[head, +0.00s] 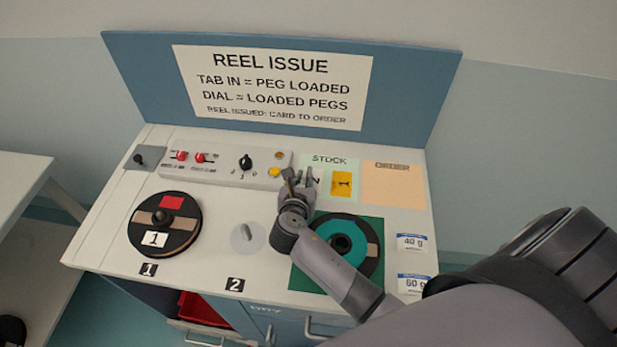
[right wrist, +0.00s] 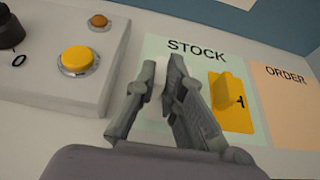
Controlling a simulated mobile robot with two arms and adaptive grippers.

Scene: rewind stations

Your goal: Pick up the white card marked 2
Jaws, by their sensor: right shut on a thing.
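The white card marked 2 (head: 317,181) lies at the left of the green STOCK area (head: 329,161), partly hidden by my right gripper (head: 297,180). In the right wrist view, my right gripper (right wrist: 158,100) is shut on a white piece (right wrist: 159,77) of this card, with a finger on each side. Whether the card is lifted off the mat I cannot tell. My left gripper is not in view.
A yellow card marked 1 (head: 342,184) is just right of the white card. The orange ORDER area (head: 394,185) is empty. A control box (head: 222,168) with knobs stands left, and a teal reel (head: 343,240) lies under my right arm.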

